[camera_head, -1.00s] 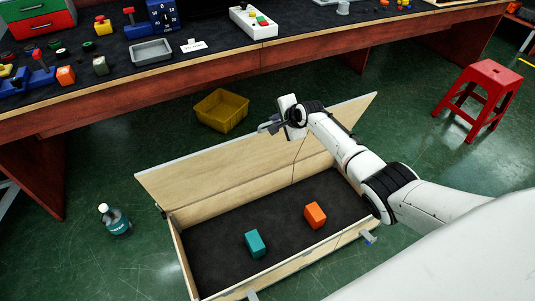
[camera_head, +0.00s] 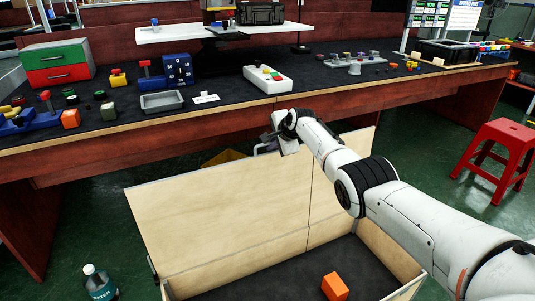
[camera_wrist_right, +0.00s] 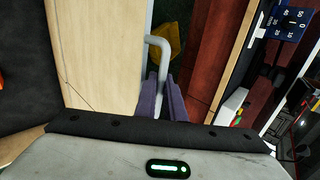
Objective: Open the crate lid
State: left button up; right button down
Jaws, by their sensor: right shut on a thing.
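The wooden crate (camera_head: 392,264) stands on the floor below the bench, its front part cut off by the frame. Its pale wooden lid (camera_head: 215,222) is raised, standing up along the far side. My right gripper (camera_head: 268,139) is at the lid's top edge. In the right wrist view, the purple fingers of my right gripper (camera_wrist_right: 163,97) are closed on the grey bar handle (camera_wrist_right: 159,44) on the lid's outer face. An orange block (camera_head: 335,287) lies on the crate's dark floor. My left gripper is not in view.
A bench (camera_head: 110,148) carrying many items runs close behind the lid. A yellow bin (camera_head: 222,158) is partly hidden behind the lid. A bottle (camera_head: 99,284) stands on the floor left of the crate. A red stool (camera_head: 497,160) stands to the right.

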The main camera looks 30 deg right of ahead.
jog(key=shift+w+d, duration=0.2)
jog(key=shift+w, duration=0.05)
dwell(0.3)
jog(key=c, duration=1.8)
grip_release()
jog(key=shift+f, duration=0.1)
jog(key=shift+c, duration=0.2)
jog(key=shift+s+a, duration=0.1)
